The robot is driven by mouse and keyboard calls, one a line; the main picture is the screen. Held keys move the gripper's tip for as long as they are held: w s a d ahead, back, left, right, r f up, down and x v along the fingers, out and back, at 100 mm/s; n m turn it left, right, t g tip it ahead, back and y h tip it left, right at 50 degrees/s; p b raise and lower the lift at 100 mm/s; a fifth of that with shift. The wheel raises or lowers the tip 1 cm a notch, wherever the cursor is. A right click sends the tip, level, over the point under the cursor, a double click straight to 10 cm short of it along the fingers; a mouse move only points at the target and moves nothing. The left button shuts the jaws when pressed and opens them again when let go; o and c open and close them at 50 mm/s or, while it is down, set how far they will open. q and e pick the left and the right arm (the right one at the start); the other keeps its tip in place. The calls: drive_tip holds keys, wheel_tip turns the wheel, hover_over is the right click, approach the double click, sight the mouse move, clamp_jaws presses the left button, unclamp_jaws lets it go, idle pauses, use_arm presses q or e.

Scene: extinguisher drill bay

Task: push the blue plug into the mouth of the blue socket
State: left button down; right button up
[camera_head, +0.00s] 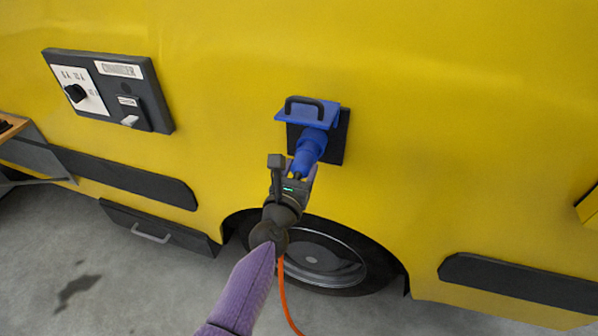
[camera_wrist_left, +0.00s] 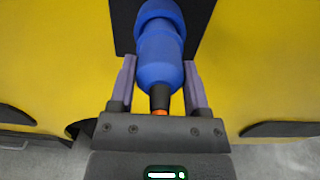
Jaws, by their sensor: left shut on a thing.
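The blue plug (camera_head: 308,152) is held in my left gripper (camera_head: 303,170), in front of the blue socket (camera_head: 310,112) on the yellow vehicle side. The socket has a raised blue lid with a dark handle and sits on a black plate. In the left wrist view the plug (camera_wrist_left: 160,62) lies between the two fingers of the left gripper (camera_wrist_left: 160,80), its wide front end against the black plate. The socket's mouth is hidden behind the plug, so I cannot tell how deep the plug sits. My right gripper is not in view.
An orange cable (camera_head: 284,298) hangs below my left wrist. A dark charger panel (camera_head: 150,95) with a knob is at the upper left. A wheel (camera_head: 320,258) is below the socket. Dark trim strips run along the yellow body (camera_head: 450,120); grey floor is below.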

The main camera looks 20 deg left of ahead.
use_arm(q)
drive_tip(key=shift+w+b, duration=0.3)
drive_tip(key=shift+w, duration=0.55)
unclamp_jaws()
drive_tip(key=s+p, duration=0.1)
drive_tip(key=s, duration=0.9)
drive_tip(key=shift+a, duration=0.15)
